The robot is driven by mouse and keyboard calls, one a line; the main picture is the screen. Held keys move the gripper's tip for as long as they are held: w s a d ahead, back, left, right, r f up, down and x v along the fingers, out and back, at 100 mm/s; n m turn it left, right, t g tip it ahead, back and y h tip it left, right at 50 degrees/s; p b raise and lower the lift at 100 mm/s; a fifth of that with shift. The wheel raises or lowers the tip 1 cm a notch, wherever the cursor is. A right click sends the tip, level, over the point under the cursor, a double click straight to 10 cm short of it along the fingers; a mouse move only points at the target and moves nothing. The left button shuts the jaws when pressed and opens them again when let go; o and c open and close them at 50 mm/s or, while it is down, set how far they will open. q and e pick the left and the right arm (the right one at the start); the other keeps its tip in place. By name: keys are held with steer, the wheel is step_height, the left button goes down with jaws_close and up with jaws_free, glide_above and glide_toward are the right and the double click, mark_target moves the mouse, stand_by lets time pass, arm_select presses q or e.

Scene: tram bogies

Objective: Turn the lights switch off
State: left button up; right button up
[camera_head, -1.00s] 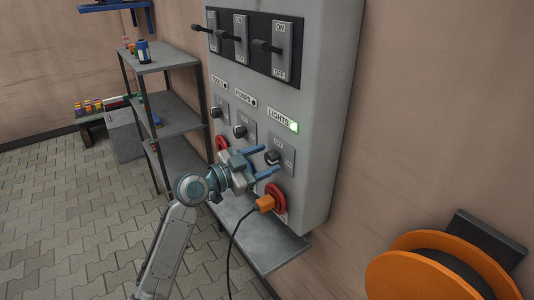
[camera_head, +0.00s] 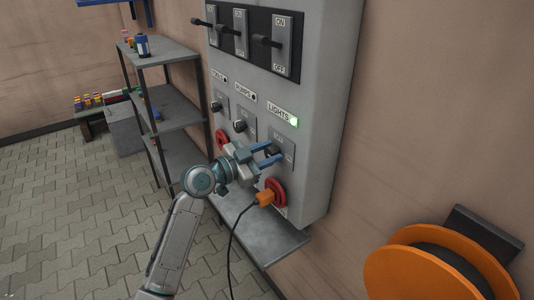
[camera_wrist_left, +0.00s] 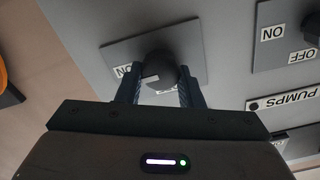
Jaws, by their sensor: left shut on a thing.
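The lights switch is a dark rotary knob (camera_wrist_left: 158,68) on a grey plate (camera_head: 288,152) below the LIGHTS label (camera_head: 278,116) on the cabinet. The small lamp (camera_head: 294,122) beside that label glows green. My left gripper (camera_head: 273,153) is at the knob, with its two blue fingers on either side of it. In the left wrist view the fingers (camera_wrist_left: 160,90) are shut on the knob, which partly hides the plate's lettering. My right gripper is not in view.
An orange plug (camera_head: 265,198) with a black cable sits in a red socket just below. Other knobs (camera_head: 240,126) are to the left, and big levers (camera_head: 270,41) above. A shelf (camera_head: 165,110) stands left; an orange reel (camera_head: 435,270) is at lower right.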

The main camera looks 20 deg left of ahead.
arm_select(q)
steer(key=n, duration=0.3)
steer(key=shift+w+a+n, duration=0.1)
steer(key=shift+n, duration=0.3)
steer(key=n, duration=0.4)
steer(key=shift+a+r+n, duration=0.1)
steer(key=shift+n, duration=0.2)
steer(key=n+p, duration=0.2)
steer(key=n, duration=0.2)
steer(key=shift+w+n, duration=0.1)
steer(key=shift+n, duration=0.2)
steer(key=n+p, duration=0.1)
steer(key=n, duration=0.1)
steer(key=n+p, duration=0.1)
steer(key=n, duration=0.1)
steer(key=shift+a+f+n, duration=0.15)
steer(key=shift+f+n, duration=0.05)
steer(key=shift+n, duration=0.1)
steer(key=o, duration=1)
steer(key=shift+w+f, duration=0.1)
steer(key=shift+c, duration=0.2)
